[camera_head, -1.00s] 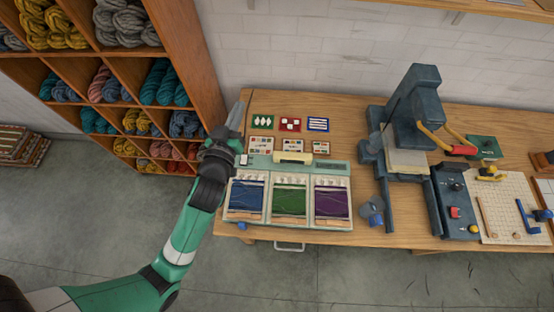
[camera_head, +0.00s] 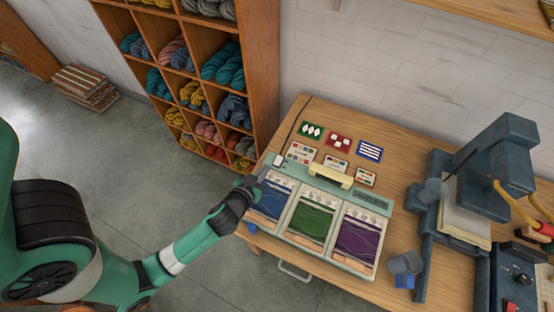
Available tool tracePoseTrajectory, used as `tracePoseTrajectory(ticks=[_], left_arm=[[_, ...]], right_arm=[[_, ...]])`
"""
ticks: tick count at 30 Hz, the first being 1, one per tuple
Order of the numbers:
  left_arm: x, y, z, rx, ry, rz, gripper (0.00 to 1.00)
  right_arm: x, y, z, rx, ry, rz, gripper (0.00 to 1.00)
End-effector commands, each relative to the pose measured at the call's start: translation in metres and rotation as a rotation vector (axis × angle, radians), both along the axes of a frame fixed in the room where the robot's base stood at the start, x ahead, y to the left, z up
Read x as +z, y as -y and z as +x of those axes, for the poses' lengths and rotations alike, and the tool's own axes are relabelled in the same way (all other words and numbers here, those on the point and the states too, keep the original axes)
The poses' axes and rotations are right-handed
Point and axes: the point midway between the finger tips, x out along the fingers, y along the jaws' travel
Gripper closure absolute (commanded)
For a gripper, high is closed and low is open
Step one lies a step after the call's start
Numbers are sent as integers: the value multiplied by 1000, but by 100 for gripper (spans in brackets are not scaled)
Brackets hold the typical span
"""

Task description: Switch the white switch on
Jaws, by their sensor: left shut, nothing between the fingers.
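The white switch (camera_head: 279,160) is a small pale piece at the upper left corner of the pale green machine (camera_head: 372,200) on the table. Whether it is on or off is too small to tell. My left gripper (camera_head: 264,172) is shut and empty. Its tips are just to the lower left of the switch in the picture, over the machine's left edge. I cannot tell whether they touch it. My right gripper is out of view.
Blue, green (camera_head: 312,222) and purple (camera_head: 358,237) panels lie on the machine's front. Small cards (camera_head: 338,142) lie behind it. A dark press (camera_head: 480,180) stands to the right, with a grey cup (camera_head: 405,264) nearby. A wool shelf (camera_head: 262,70) stands behind on the left.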

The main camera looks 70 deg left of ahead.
Motion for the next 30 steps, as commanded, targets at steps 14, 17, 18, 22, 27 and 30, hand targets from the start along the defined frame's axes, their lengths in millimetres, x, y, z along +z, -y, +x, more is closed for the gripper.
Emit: tracePoseTrajectory(ticks=[14, 17, 18, 22, 27, 30], left_arm=[[-47, -58, 64, 3, -2, 0, 100], [-63, -60, 67, 1, -3, 0, 100], [-68, -61, 68, 1, -1, 0, 100], [-75, -63, 71, 1, -1, 0, 100], [-76, -63, 72, 1, 0, 0, 100], [-76, -63, 71, 1, 0, 0, 100]], right_arm=[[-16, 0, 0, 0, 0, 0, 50], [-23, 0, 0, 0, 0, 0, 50], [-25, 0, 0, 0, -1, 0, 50], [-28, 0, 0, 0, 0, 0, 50], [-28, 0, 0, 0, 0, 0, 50], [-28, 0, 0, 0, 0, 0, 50]])
